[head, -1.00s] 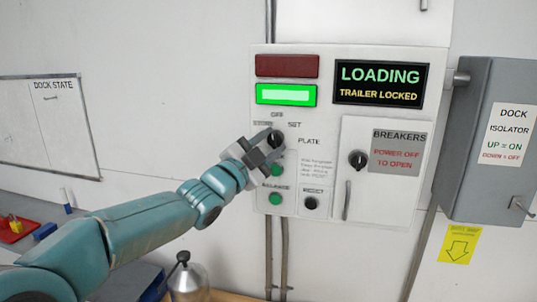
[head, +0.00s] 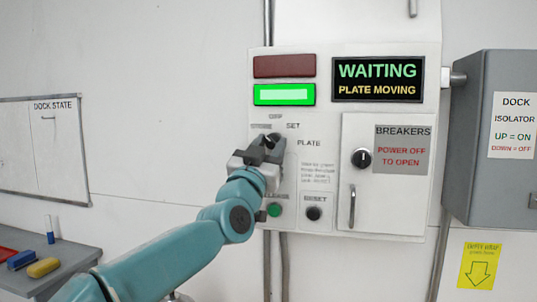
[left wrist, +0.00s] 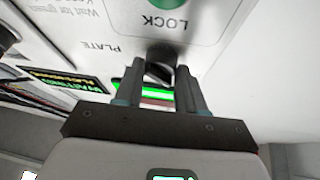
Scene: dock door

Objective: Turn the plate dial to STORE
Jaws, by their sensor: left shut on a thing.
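The black plate dial (head: 273,138) is on the white control panel (head: 375,222), beside the words OFF, SET and PLATE and a small label at its upper left. My left gripper (head: 262,148) is shut on the dial and hides part of it. In the left wrist view both fingers of my left gripper (left wrist: 154,75) stand on either side of the dial (left wrist: 160,58). The dial's exact pointer direction cannot be told. The display (head: 377,80) reads WAITING, PLATE MOVING. The green lamp (head: 284,95) is lit and the red lamp (head: 284,66) is dark. My right gripper is not in view.
A green button (head: 274,210) and a black RESET knob (head: 313,213) sit below the dial. The breaker door (head: 385,195) is closed at the right. The grey dock isolator box (head: 490,140) stands farther right. A grey table (head: 75,262) is at the lower left.

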